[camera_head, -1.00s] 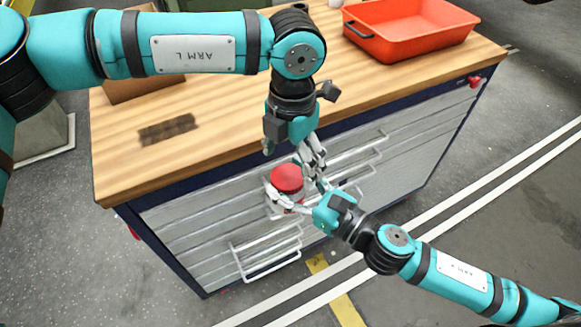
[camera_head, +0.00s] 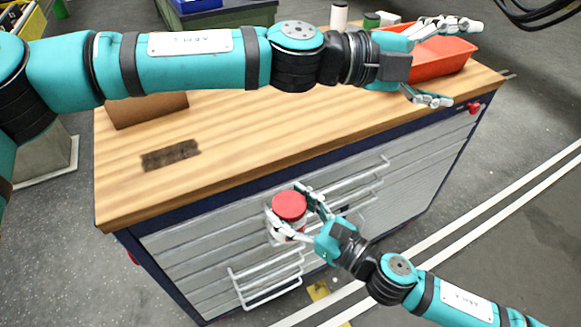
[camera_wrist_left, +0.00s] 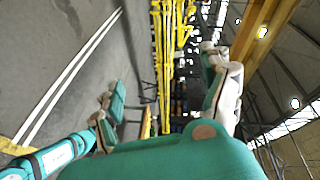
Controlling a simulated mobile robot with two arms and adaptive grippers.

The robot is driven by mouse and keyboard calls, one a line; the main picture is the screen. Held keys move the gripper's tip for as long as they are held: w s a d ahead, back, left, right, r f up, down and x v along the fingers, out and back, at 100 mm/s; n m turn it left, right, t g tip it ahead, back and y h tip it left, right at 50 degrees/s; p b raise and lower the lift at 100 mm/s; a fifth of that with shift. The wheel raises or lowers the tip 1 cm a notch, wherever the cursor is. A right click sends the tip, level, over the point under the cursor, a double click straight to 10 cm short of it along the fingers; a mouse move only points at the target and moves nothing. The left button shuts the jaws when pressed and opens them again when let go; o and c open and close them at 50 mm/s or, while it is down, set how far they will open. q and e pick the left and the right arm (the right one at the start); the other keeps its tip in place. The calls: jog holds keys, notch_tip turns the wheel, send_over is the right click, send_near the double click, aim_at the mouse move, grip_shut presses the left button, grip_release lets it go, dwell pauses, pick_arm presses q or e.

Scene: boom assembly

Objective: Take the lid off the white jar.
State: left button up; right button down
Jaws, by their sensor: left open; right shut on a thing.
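The white jar (camera_head: 279,236) is in front of the workbench's drawers, mostly hidden by gripper fingers. Its red lid (camera_head: 289,205) sits on top. My right gripper (camera_head: 290,213) is shut on the jar, with fingers on both sides of it, and holds it off the floor. My left gripper (camera_head: 453,63) is open and empty, high at the upper right over the red bin, well away from the jar. In the left wrist view the fingers of my left gripper (camera_wrist_left: 170,88) are spread with nothing between them.
The wooden worktop (camera_head: 240,150) is mostly clear, with a dark brush-like block (camera_head: 170,155) and a cardboard box (camera_head: 145,110). The red bin (camera_head: 445,57) is at its back right, near a white cylinder (camera_head: 338,16). Drawer handles (camera_head: 268,285) stick out near the jar.

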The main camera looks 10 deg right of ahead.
pick_arm(q)
jog(key=w+a+n+t+y, duration=0.2)
jog(key=w+n+t, duration=0.4)
jog(key=w+n, duration=0.2)
notch_tip(320, 180, down, 3)
jog(key=w+a+n+t+y, duration=0.2)
jog(key=w+n+y, duration=0.1)
jog(key=n, duration=0.1)
jog(key=n+g+y, duration=0.6)
jog(key=g+y, duration=0.3)
jog(key=y, duration=0.3)
send_over(289, 203)
jog(key=f, duration=1.4)
jog(key=shift+w+d+f, duration=0.15)
jog(key=shift+d+f, duration=0.05)
jog(key=shift+d, duration=0.05)
jog(key=shift+a+f, duration=0.15)
jog(key=shift+f, duration=0.05)
notch_tip(289, 203, down, 8)
jog(key=shift+r, duration=0.2)
jog(key=shift+c, duration=0.3)
